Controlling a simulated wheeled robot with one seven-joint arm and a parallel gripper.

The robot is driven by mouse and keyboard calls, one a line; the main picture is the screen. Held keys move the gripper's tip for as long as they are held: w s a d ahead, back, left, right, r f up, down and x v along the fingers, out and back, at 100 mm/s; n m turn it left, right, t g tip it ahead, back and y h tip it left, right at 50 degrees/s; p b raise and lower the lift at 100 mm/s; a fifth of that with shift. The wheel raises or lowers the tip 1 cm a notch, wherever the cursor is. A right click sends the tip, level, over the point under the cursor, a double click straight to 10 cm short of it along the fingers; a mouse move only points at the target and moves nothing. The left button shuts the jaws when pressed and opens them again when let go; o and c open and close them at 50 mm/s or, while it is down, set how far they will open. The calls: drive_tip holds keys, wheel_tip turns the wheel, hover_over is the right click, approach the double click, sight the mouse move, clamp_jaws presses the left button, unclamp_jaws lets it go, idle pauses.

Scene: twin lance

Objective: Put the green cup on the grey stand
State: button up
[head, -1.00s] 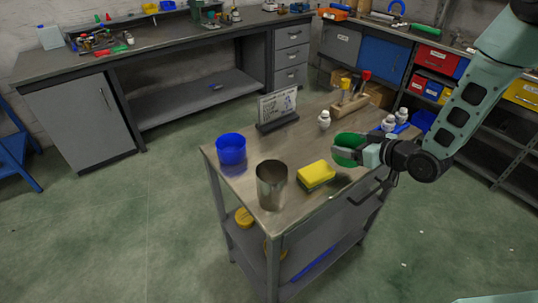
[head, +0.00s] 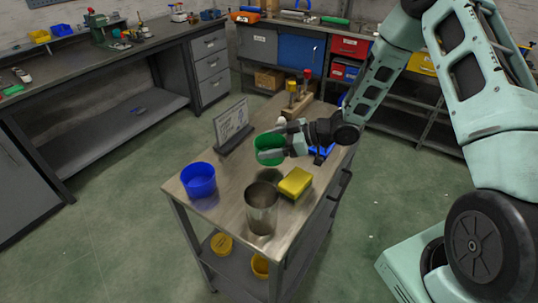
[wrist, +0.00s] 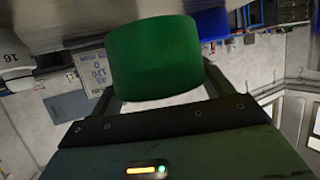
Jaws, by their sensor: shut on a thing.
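The green cup (head: 268,150) is held between the fingers of my gripper (head: 277,143), which comes in from the right over the cart. In the wrist view the cup (wrist: 152,55) fills the space between both fingers. I cannot tell its exact height above the cart top. The only stand-like thing I see is the dark grey base (head: 234,141) under an upright white sign (head: 231,121), just left of and behind the cup. I cannot tell whether it is the grey stand of the task.
On the cart top (head: 225,178) are a blue cup (head: 199,181), a metal tumbler (head: 262,210) and a yellow sponge (head: 295,183). A wooden block with upright tools (head: 298,98) stands behind my gripper. Bare surface lies between the sign and tumbler.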

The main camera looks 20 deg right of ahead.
drive_tip(key=shift+f+p, duration=0.3)
drive_tip(key=shift+f, duration=1.85)
